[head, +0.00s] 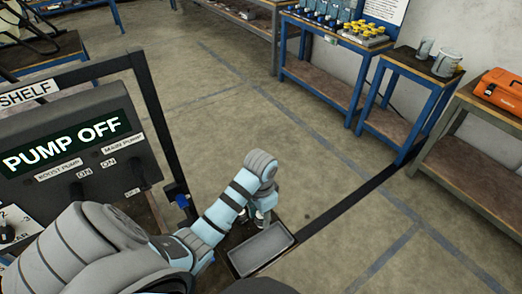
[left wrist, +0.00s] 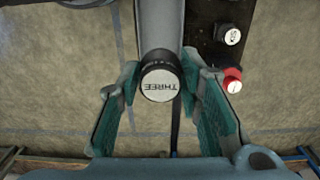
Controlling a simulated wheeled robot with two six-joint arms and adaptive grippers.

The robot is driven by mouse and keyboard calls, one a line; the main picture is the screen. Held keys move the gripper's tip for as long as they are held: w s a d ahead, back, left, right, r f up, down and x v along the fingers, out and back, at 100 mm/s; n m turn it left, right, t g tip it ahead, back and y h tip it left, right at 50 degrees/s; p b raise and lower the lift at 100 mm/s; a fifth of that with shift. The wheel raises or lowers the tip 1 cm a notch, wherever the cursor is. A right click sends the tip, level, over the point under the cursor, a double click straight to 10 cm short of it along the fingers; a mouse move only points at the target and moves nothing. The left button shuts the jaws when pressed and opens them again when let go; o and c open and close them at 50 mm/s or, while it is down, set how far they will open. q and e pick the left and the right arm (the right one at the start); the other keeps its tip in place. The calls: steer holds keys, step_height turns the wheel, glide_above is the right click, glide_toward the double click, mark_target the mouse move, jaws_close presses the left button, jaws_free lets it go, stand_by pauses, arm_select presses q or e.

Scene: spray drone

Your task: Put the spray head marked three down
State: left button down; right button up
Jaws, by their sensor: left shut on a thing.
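The spray head marked THREE (left wrist: 160,82) has a black body and a white round cap, seen end-on in the left wrist view. It sits between the green-padded fingers of my left gripper (left wrist: 160,72), which is shut on it. In the head view my left gripper (head: 259,217) points down just behind the grey tray (head: 262,250), mostly covered by my wrist. The spray head cannot be made out there. Whether it touches anything below is not clear. My right gripper is not in view.
The panel reading PUMP OFF (head: 62,142) stands at the left, by a dark frame with a SHELF sign (head: 27,92). In the left wrist view a black plate carries a red knob (left wrist: 232,77) and a white-capped part (left wrist: 229,35). Blue benches (head: 335,95) stand behind open floor.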

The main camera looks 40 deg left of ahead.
arm_select(q)
step_height(320, 180, down, 19)
steer(key=b, duration=0.6)
steer(key=shift+d, duration=0.1)
steer(key=shift+r, duration=0.2)
steer(key=c, duration=1.1)
jaws_free()
steer(key=shift+f, duration=0.1)
step_height(320, 180, up, 12)
steer(key=p, duration=0.4)
steer(key=shift+p, duration=0.35)
steer(key=shift+w, duration=0.1)
